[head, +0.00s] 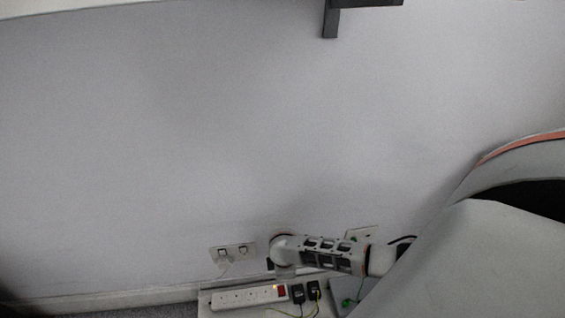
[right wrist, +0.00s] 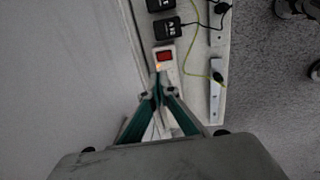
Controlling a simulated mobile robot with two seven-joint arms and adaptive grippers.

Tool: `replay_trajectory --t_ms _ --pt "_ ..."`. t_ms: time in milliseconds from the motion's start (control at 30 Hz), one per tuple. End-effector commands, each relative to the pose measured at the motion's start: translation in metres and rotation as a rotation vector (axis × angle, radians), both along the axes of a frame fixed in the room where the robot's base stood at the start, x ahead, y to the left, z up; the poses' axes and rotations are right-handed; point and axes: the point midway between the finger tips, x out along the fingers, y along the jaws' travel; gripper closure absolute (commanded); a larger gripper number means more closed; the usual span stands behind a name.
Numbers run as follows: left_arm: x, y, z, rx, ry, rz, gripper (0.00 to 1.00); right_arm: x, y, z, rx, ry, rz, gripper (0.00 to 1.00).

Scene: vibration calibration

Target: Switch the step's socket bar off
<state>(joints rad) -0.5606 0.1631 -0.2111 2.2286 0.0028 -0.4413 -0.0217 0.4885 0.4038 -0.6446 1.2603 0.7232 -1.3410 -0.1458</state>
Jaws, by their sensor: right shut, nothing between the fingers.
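The white socket bar (head: 240,299) lies on a pale step (head: 204,308) at the foot of the wall. Its red switch (head: 281,290) is at the bar's right end, beside two black plugs. In the right wrist view the red switch (right wrist: 165,56) sits just ahead of my fingertips, with a small orange glow at its near edge. My right gripper (right wrist: 158,88) is shut and empty, its tips over the bar just short of the switch; contact cannot be told. In the head view my wrist hides most of that gripper. My left gripper is not in view.
Black plug adapters (right wrist: 167,28) with a yellow-green cable (right wrist: 187,68) stand close past the switch. A second white strip (right wrist: 216,95) lies beside the bar. A wall socket (head: 233,253) is above the step. Grey carpet (right wrist: 270,95) lies to the right in the wrist view.

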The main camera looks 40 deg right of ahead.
Motion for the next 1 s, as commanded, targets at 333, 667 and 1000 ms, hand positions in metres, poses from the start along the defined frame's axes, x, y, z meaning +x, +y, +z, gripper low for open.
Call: replay_trajectory --t_ms 333,667,1000 --pt "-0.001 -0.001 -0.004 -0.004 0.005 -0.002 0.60 -0.001 0.001 -0.010 0.002 0.003 0.000 1.00" --pt "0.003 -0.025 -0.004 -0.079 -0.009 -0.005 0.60 -0.004 -0.002 -0.076 0.003 0.018 0.000 1.00" --pt "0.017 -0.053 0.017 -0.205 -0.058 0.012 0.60 0.004 -0.006 -0.130 0.003 0.012 0.001 1.00"
